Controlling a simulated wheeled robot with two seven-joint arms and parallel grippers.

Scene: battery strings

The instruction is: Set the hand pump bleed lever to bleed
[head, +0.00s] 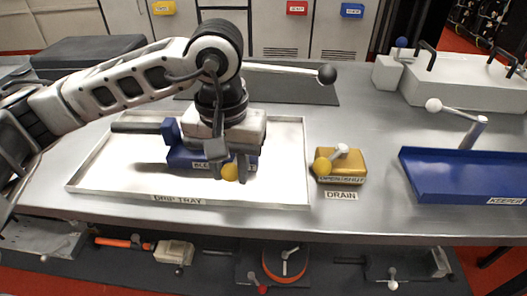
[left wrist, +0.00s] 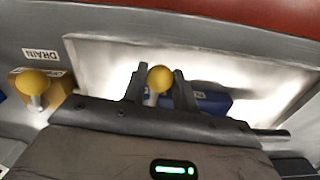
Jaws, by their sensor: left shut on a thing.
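The hand pump stands on the drip tray (head: 110,176), largely hidden behind my left arm and gripper. Its blue base (head: 185,157) carries a label partly covered, with only "BLE" readable. The yellow ball knob (head: 229,173) of the bleed lever is at the base's front; it also shows in the left wrist view (left wrist: 160,78). My left gripper (head: 231,166) points down over the pump, its fingers on either side of the lever just under the knob. It is shut on the lever. Which mark the lever points to is hidden. My right gripper is not in view.
A yellow drain valve (head: 350,165) with its own yellow knob sits right of the tray, labelled OPEN and SHUT. A white rod with a black ball (head: 327,74) extends right behind my gripper. A blue keeper tray (head: 440,180) lies at the right.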

